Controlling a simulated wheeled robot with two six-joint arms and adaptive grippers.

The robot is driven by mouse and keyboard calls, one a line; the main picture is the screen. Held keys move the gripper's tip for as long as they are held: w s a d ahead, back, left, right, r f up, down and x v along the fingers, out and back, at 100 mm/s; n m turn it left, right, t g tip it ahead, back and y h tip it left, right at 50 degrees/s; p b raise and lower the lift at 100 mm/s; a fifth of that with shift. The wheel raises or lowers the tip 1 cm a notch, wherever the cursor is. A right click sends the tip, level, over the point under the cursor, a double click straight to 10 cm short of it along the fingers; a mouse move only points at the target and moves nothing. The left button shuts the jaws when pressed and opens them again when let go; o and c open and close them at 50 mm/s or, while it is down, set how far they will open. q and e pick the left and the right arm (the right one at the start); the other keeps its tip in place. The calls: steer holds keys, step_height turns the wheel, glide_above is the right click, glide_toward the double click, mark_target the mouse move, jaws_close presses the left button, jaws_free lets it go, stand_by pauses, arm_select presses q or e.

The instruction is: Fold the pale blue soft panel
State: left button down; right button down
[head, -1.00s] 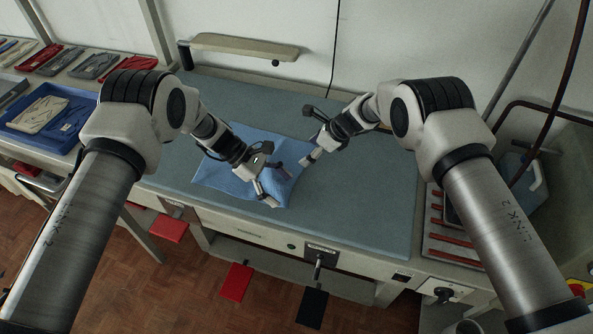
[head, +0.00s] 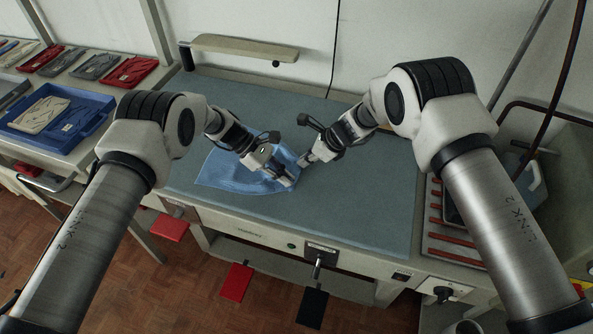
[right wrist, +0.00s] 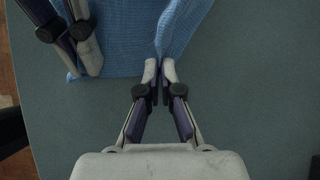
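The pale blue soft panel (head: 228,177) lies on the grey-blue table top, its right part bunched and raised between my two grippers. My left gripper (head: 289,181) is at the panel's near right part, its fingers close together on the cloth. In the right wrist view, the left gripper (right wrist: 82,68) overlaps a corner of the cloth at top left. My right gripper (head: 305,162) is at the panel's right edge. In the right wrist view, its fingers (right wrist: 160,72) are shut on a raised ridge of the panel (right wrist: 130,35). The left fingertips partly hide the cloth.
The table top (head: 365,205) is clear right of the panel. A padded arm (head: 240,46) stands at the back edge. A blue tray (head: 88,140) with flat pieces is at the left, and a rack with red bars (head: 437,228) is at the right.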

arm_select(q)
steer(key=shift+s+f, duration=0.15)
steer(key=shift+f, duration=0.25)
arm_select(e)
steer(key=shift+f, duration=0.1)
stand_by(0.3)
